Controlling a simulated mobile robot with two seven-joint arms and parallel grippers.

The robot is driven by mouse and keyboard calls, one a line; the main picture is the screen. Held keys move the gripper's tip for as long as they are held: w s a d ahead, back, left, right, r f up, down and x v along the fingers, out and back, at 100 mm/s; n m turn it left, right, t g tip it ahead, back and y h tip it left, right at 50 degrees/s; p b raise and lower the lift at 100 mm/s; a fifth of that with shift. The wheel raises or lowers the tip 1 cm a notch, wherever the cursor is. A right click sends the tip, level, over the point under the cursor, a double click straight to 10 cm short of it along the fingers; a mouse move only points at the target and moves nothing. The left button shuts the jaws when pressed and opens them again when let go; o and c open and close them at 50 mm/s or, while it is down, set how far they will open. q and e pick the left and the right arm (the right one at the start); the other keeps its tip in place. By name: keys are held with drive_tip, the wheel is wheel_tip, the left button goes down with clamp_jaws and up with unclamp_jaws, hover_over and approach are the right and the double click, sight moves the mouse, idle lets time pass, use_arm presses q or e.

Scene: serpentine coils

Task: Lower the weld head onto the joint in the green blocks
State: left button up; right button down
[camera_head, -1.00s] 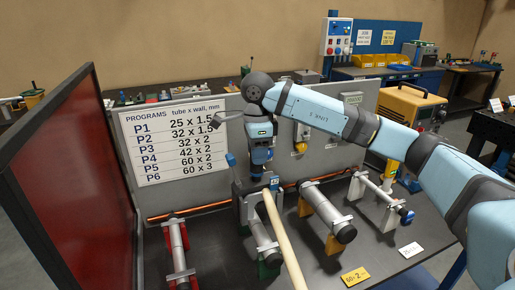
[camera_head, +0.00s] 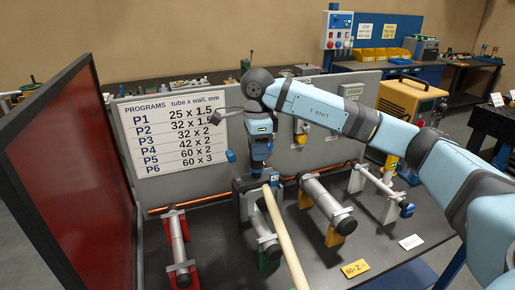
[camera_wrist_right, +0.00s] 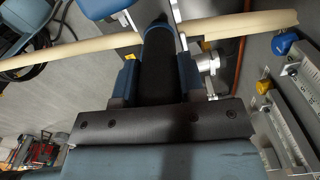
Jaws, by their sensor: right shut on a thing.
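My right gripper (camera_head: 260,168) points down and is shut on the dark handle (camera_wrist_right: 165,65) of the weld head (camera_head: 244,185), a grey body with blue parts. The head is at the far end of the grey tube (camera_head: 263,232) in the green blocks (camera_head: 269,264). Whether it touches the tube or sits around the joint I cannot tell; the joint is hidden behind the head and its hose. A thick beige hose (camera_head: 285,235) runs from the head toward the front, and crosses the wrist view (camera_wrist_right: 240,24). My left gripper is not in view.
A tube in red blocks (camera_head: 177,240) stands to the left, one in yellow blocks (camera_head: 327,205) to the right, and another on white stands (camera_head: 380,190) farther right. A red screen (camera_head: 70,190) closes the left side. A program board (camera_head: 175,135) stands behind.

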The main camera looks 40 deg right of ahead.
sight(258, 176)
drive_tip(key=shift+f+b, duration=1.55)
drive_tip(key=shift+f, duration=0.5)
drive_tip(key=shift+f+b, duration=2)
drive_tip(key=shift+f, duration=0.75)
idle(1.0)
drive_tip(key=c, duration=0.6)
unclamp_jaws()
drive_tip(key=shift+c, duration=0.2)
drive_tip(key=shift+s+f, duration=0.1)
drive_tip(key=shift+f, duration=0.05)
wheel_tip(258, 176, up, 14)
drive_tip(key=shift+r, duration=0.1)
